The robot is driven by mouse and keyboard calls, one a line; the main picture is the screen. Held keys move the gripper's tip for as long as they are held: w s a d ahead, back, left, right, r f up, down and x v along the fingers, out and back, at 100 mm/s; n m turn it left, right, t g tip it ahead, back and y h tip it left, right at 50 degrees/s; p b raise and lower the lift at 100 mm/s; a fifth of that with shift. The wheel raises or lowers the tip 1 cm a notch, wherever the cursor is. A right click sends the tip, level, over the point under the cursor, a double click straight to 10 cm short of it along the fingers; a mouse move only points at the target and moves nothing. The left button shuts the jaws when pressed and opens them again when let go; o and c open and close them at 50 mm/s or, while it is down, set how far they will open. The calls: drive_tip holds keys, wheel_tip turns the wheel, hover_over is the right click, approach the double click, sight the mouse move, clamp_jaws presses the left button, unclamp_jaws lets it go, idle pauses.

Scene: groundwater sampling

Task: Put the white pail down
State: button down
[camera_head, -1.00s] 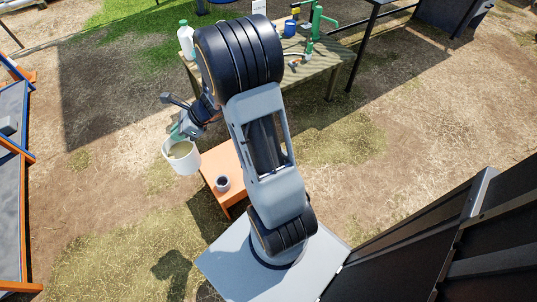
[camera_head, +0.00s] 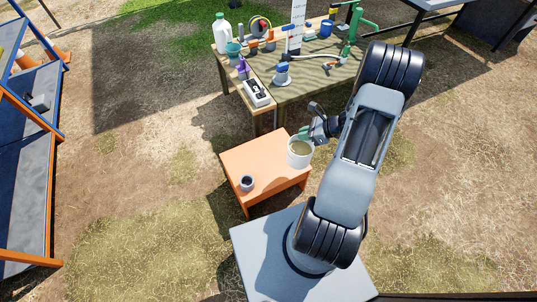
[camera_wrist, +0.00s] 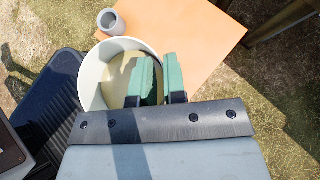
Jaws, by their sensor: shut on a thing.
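The white pail (camera_head: 300,157) is upright in the head view, with tan contents inside, and appears over the right part of the low orange table (camera_head: 255,160). I cannot tell whether its base touches the top. My gripper (camera_head: 306,134) is shut on the pail's rim at its far right side. In the wrist view, the green fingers of my gripper (camera_wrist: 158,75) are at the rim of the pail (camera_wrist: 90,75), and the orange tabletop (camera_wrist: 200,35) shows beyond it. The gripper and fingers hide part of the pail.
A small grey cup (camera_head: 247,182) stands at the orange table's front left; it also shows in the wrist view (camera_wrist: 110,21). Behind is a crowded workbench (camera_head: 310,85) with a white jug (camera_head: 221,37) and a grey power box (camera_head: 257,92). The tabletop's middle is clear.

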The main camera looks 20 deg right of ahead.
drive_tip(key=w+a+f+b, duration=0.4)
drive_tip(key=w+f+b, duration=0.3)
drive_tip(key=w+f, duration=0.5)
drive_tip(key=shift+w+a+f, duration=0.15)
drive_tip(key=shift+a+f, duration=0.05)
drive_tip(key=shift+f, duration=0.4)
drive_tip(key=shift+f+b, duration=0.2)
drive_tip(key=shift+b, duration=0.15)
drive_tip(key=c, duration=1.2)
unclamp_jaws()
